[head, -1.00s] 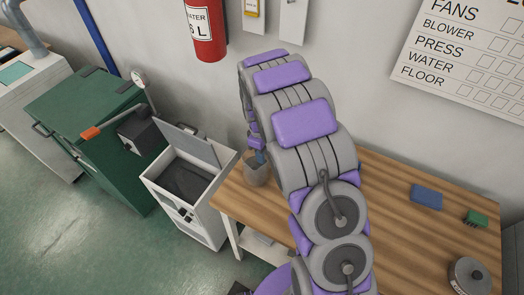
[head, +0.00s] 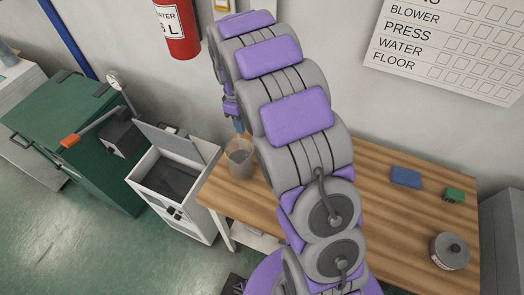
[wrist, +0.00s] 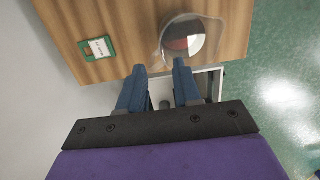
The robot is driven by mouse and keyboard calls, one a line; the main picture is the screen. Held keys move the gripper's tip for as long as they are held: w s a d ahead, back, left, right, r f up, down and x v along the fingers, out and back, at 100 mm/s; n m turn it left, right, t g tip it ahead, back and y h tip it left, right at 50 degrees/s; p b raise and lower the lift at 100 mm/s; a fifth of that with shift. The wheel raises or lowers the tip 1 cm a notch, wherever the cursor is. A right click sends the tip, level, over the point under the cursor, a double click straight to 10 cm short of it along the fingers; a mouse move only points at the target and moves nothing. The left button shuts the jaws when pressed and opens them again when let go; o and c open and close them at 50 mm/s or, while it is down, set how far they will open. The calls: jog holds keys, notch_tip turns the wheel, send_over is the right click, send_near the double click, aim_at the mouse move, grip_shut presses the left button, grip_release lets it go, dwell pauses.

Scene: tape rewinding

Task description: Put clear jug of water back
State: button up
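The clear jug (head: 240,163) stands upright on the left end of the wooden table (head: 385,235). In the wrist view the jug (wrist: 190,38) is seen from above near the table's edge, with dark and reddish colours showing through it. My gripper (head: 239,126) is just above the jug in the head view; its blue fingertips partly show beside my arm. In the wrist view my gripper (wrist: 159,68) has its two fingers apart, with the jug beyond them and to the right. I cannot tell whether the right finger touches the jug. Nothing is clearly held.
A green-framed item with a white label (wrist: 97,48) lies on wood near the jug. A blue block (head: 405,177), a green block (head: 454,194) and a round grey tin (head: 450,251) are at the table's right. An open-lidded white cabinet (head: 178,190) stands left of the table.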

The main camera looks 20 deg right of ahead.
jog(key=s+a+r+m, duration=0.1)
jog(key=s+r+m, duration=0.35)
jog(key=s, duration=0.85)
jog(key=s+a+r+m, duration=0.1)
jog(key=s+r+m, duration=0.1)
jog(key=s+r, duration=0.75)
jog(key=s+a+f+m+g, duration=0.1)
jog(key=s+f+m, duration=0.1)
jog(key=s, duration=1.4)
jog(key=shift+f+y, duration=0.3)
jog(key=shift+f, duration=0.3)
jog(key=shift+m, duration=0.25)
jog(key=shift+a+f, duration=0.15)
jog(key=shift+a, duration=0.1)
jog(key=shift+w+d, duration=0.4)
jog(key=shift+s+d, duration=0.1)
